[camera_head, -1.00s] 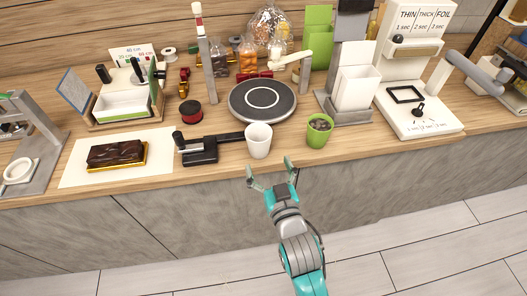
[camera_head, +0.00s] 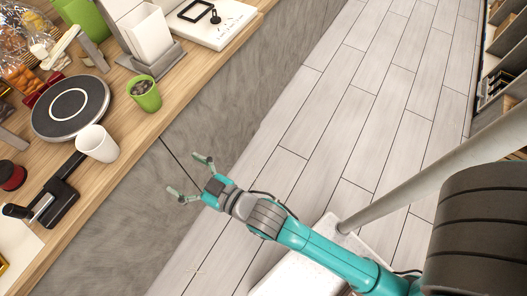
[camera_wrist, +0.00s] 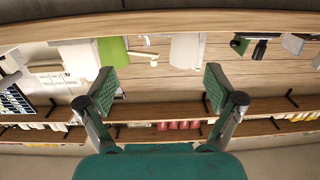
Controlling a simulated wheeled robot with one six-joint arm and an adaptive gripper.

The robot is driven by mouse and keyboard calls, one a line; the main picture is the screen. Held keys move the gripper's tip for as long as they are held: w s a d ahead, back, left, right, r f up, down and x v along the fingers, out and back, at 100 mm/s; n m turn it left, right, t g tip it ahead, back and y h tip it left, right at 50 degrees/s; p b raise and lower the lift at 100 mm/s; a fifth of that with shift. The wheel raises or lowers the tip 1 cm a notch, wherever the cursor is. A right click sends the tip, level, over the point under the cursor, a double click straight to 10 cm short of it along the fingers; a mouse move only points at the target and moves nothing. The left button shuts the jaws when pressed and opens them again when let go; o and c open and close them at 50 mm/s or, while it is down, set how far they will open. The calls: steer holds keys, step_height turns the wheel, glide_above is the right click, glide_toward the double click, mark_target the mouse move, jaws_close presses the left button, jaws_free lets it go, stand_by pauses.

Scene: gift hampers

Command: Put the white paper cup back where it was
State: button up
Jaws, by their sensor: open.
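The white paper cup (camera_head: 97,144) stands upright on the wooden counter near its front edge, beside the round dark turntable (camera_head: 70,106). It also shows in the wrist view (camera_wrist: 187,50), which is upside down. A green cup (camera_head: 146,95) with dark contents stands to its right, and in the wrist view (camera_wrist: 112,52) it is at the left. My gripper (camera_head: 188,176) is open and empty in front of the counter edge, apart from both cups. Its two fingers spread wide in the wrist view (camera_wrist: 160,85).
A black tool with a handle (camera_head: 55,203) lies left of the white cup. A white holder (camera_head: 147,34) and a white board (camera_head: 209,20) stand farther along the counter.

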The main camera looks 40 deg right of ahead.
steer(key=s+d+f+m+h, duration=0.1)
steer(key=s+d+f, duration=0.1)
steer(key=s+d, duration=0.4)
steer(key=s+d+f+m+h, duration=0.1)
steer(key=s+d+f+h, duration=0.15)
steer(key=s, duration=0.55)
steer(key=s+d+r+h, duration=0.1)
steer(key=s+d, duration=0.1)
steer(key=s, duration=0.5)
steer(key=s+d+r+m+g+h, duration=0.1)
steer(key=s+d+r, duration=0.1)
steer(key=s, duration=0.6)
steer(key=shift+d+r+m+g, duration=0.15)
steer(key=shift+d+m+g, duration=0.15)
steer(key=shift+d, duration=0.3)
